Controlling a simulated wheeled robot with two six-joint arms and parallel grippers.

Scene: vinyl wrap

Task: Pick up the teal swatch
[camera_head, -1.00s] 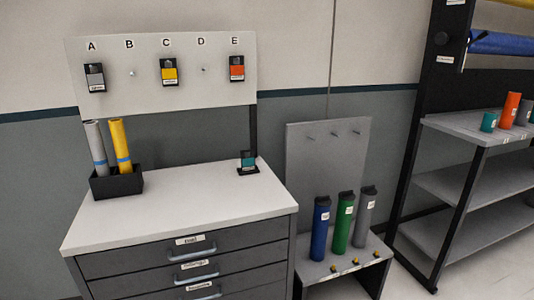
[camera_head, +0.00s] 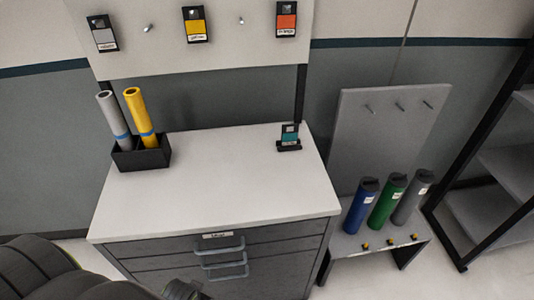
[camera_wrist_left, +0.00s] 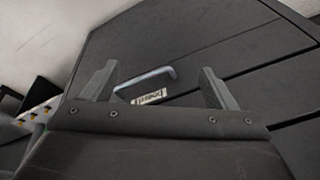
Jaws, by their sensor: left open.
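The teal swatch (camera_head: 289,133) stands in a small black holder (camera_head: 289,148) at the back right of the white cabinet top (camera_head: 220,185). My left gripper (camera_wrist_left: 160,88) is open and empty in the left wrist view, its two fingers apart in front of the cabinet's drawer fronts. The swatch does not show in the left wrist view. In the head view, part of my dark left arm (camera_head: 45,270) shows at the bottom left, below and well away from the swatch. My right gripper is not in view.
A black box (camera_head: 141,155) with a grey roll and a yellow roll stands at the back left of the top. A pegboard (camera_head: 240,45) holds several swatches behind it. Tubes (camera_head: 385,203) stand on a low bench to the right. The middle of the top is clear.

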